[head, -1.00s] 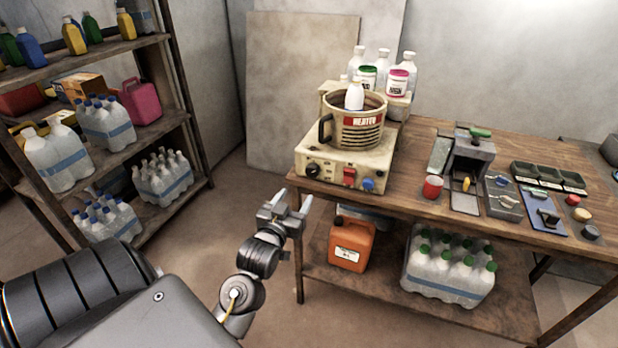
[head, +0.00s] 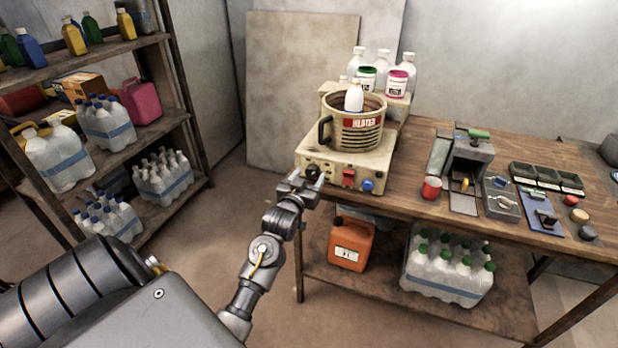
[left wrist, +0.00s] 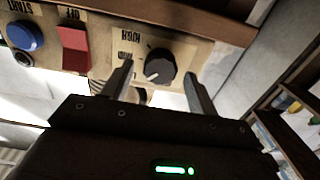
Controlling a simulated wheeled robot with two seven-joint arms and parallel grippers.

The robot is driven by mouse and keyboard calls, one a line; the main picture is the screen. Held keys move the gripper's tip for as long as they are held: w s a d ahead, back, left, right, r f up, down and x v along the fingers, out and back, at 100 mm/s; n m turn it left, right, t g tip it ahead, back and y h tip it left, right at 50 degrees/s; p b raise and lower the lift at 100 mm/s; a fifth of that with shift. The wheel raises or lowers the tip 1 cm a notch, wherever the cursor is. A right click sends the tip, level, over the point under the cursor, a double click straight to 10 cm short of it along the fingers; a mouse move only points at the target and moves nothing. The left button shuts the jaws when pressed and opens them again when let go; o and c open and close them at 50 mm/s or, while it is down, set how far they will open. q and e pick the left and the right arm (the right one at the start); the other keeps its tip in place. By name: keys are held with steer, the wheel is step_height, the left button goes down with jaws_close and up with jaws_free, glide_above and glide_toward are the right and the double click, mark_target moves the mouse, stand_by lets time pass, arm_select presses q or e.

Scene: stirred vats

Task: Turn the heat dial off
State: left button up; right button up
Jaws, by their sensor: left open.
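The heat dial (left wrist: 160,66) is a dark round knob with a pale pointer line on the front panel of a cream heater base (head: 345,160). In the left wrist view it sits between the two open fingers of my left gripper (left wrist: 163,85), near the fingertips; I cannot tell whether they touch it. In the head view my left gripper (head: 300,183) is at the panel's left end and partly covers the dial (head: 312,171). A beige vat (head: 355,128) with a white bottle in it stands on the base. My right gripper is not in view.
A red switch (left wrist: 73,48) and a blue START button (left wrist: 24,36) sit along the same panel. An orange canister (head: 351,245) is on the lower shelf.

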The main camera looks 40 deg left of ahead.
arm_select(q)
steer(key=shift+c, duration=0.3)
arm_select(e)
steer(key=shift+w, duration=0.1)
arm_select(q)
steer(key=c, duration=0.9)
steer(key=shift+n+p, duration=0.4)
steer(key=shift+c, duration=0.2)
steer(key=shift+r+n+p, duration=0.15)
steer(key=shift+n+p, duration=0.4)
steer(key=shift+n, duration=0.05)
steer(key=shift+n+p, duration=0.55)
steer(key=shift+n, duration=0.25)
steer(key=shift+n+p, duration=0.3)
steer(key=shift+n, duration=0.1)
steer(key=n+p, duration=0.2)
steer(key=n, duration=0.1)
steer(key=shift+n, duration=0.8)
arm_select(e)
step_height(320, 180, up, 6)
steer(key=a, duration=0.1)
arm_select(q)
steer(key=shift+f, duration=0.2)
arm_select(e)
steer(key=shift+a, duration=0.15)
